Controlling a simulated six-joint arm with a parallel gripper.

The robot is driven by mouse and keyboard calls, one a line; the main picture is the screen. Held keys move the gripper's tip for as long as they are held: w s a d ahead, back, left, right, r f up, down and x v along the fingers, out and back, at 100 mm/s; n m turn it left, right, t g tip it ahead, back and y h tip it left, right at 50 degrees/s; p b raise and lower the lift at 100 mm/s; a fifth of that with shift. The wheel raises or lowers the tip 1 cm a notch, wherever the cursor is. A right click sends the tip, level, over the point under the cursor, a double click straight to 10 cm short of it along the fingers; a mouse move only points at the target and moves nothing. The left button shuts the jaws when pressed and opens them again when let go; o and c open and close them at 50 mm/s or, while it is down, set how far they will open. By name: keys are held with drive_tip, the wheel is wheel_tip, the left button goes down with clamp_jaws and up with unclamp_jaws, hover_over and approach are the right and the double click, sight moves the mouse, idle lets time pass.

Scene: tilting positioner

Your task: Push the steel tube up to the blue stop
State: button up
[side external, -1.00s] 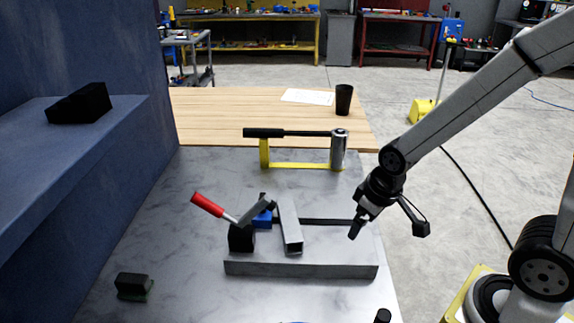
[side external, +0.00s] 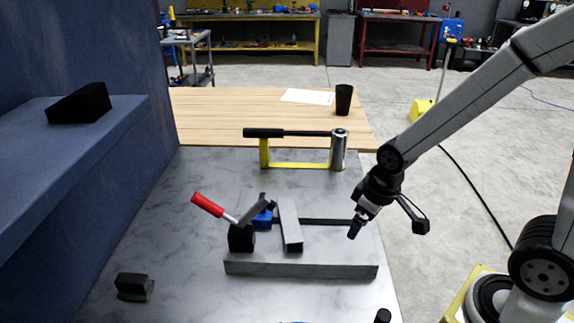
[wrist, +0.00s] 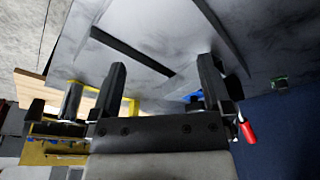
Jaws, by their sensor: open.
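The steel tube (side external: 290,222) is a grey square bar lying on the metal plate, its length running from near to far. The blue stop (side external: 262,219) is just left of the tube, with what looks like a narrow gap between them. It also shows in the wrist view (wrist: 193,97), partly hidden by a finger. My gripper (side external: 354,229) is to the right of the tube, clearly apart from it and low over the plate's right side. In the wrist view my gripper (wrist: 160,75) has its fingers spread with nothing held. I cannot clearly make out the tube there.
A red-handled clamp (side external: 208,205) is beside the blue stop. A low grey fence (side external: 300,270) runs along the near side, and a dark rail (side external: 328,222) extends right from the tube. A yellow stand (side external: 300,165) with a dark bar is behind. The left plate is mostly clear.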

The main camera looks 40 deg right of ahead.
drive_tip(key=n, duration=0.1)
drive_tip(key=n+g, duration=0.3)
drive_tip(key=n, duration=2.4)
hover_over(289, 218)
drive_tip(key=shift+r, duration=0.4)
drive_tip(key=shift+f, duration=0.15)
drive_tip(key=shift+f, duration=3.75)
drive_tip(key=shift+c, duration=0.2)
clamp_jaws()
